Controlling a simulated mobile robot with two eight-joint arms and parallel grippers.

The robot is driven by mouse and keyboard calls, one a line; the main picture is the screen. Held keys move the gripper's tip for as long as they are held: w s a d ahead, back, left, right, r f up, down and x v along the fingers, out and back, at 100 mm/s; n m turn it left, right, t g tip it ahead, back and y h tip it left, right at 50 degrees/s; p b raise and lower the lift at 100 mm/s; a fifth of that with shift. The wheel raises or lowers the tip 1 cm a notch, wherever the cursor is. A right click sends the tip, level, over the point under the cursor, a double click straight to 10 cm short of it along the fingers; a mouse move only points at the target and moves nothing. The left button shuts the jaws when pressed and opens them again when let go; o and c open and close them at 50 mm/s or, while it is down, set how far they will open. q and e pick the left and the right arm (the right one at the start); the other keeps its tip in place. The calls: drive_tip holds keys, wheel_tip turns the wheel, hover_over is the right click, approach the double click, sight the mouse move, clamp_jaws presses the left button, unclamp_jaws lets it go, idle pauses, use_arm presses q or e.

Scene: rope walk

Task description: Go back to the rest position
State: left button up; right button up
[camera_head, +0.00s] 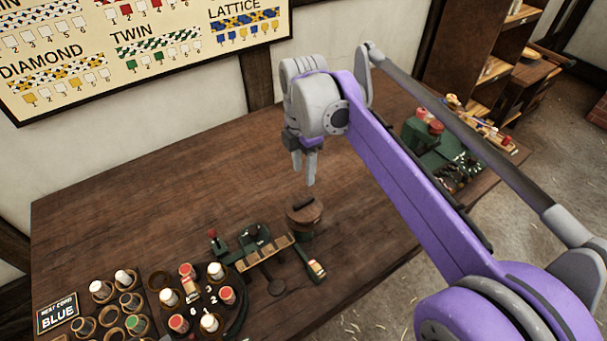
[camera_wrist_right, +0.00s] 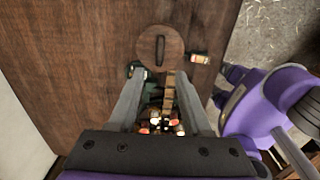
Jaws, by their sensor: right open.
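My right gripper (camera_head: 304,170) hangs above the wooden table (camera_head: 150,190), pointing down, with its purple arm coming in from the right. In the right wrist view its two fingers (camera_wrist_right: 160,88) stand apart with nothing between them. Below it, apart from the fingers, a round wooden-topped piece (camera_head: 304,214) with a dark bar on top stands on the table; it also shows beyond the fingertips in the right wrist view (camera_wrist_right: 173,50). My left gripper is in neither view.
A green device with a wooden strip (camera_head: 265,252) and several bobbins in a dark holder (camera_head: 190,295) stand at the front. A green tray (camera_head: 445,155) is at the right. The table's back left is clear.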

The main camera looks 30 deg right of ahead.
idle(0.5)
drive_tip(key=s+a+f+m+t, duration=0.2)
drive_tip(key=s+a+f+m, duration=0.1)
drive_tip(key=s+f+m, duration=0.4)
drive_tip(key=s+a+f+m+t, duration=0.3)
drive_tip(key=s+f+m, duration=0.5)
drive_tip(key=m, duration=0.4)
drive_tip(key=shift+a, duration=0.4)
drive_tip(key=shift+s+r, duration=0.1)
idle(0.4)
